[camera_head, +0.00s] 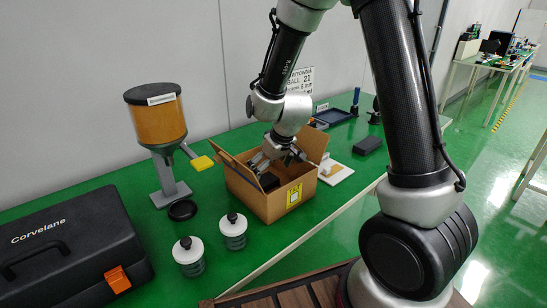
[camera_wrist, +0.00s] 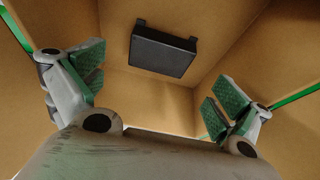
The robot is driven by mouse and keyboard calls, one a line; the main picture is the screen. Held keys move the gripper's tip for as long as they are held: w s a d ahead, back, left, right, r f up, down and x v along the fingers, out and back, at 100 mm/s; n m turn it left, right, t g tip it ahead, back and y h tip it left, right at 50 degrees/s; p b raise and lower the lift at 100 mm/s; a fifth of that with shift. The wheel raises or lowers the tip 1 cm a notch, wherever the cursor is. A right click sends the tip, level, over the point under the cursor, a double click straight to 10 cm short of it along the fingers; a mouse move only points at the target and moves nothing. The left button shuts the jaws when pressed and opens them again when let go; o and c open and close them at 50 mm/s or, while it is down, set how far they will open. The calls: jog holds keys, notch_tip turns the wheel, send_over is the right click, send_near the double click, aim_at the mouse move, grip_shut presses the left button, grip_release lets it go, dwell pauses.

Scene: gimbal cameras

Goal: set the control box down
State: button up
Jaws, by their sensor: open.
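An open cardboard box (camera_head: 262,203) stands on the green table, and my gripper (camera_head: 279,158) reaches down into it. A black box (camera_head: 269,181), probably the control box, is inside the carton.
A hopper with orange contents (camera_head: 158,120) and a black Corvelane case (camera_head: 65,255) are farther left. A black block (camera_head: 367,145) and dark tray (camera_head: 333,117) lie at right. Carton walls surround my fingers.

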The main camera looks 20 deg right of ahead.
jog(key=s+d+r+m, duration=0.1)
jog(key=s+d+r, duration=0.35)
jog(key=r, duration=0.35)
jog(key=s+d+r+m, duration=0.1)
jog(key=s+d+r, duration=0.3)
jog(key=s+r, duration=0.3)
jog(key=s+d+r+m+h, duration=0.1)
jog(key=s+d+r, duration=0.2)
jog(key=s, duration=0.4)
jog(key=s+d+r+m, duration=0.1)
jog(key=s+d+r, duration=0.2)
jog(key=s, duration=0.4)
jog(key=shift+s+d+r+m+h, duration=0.15)
jog(key=shift+d+r+m+h, duration=0.2)
jog(key=shift+r, duration=0.4)
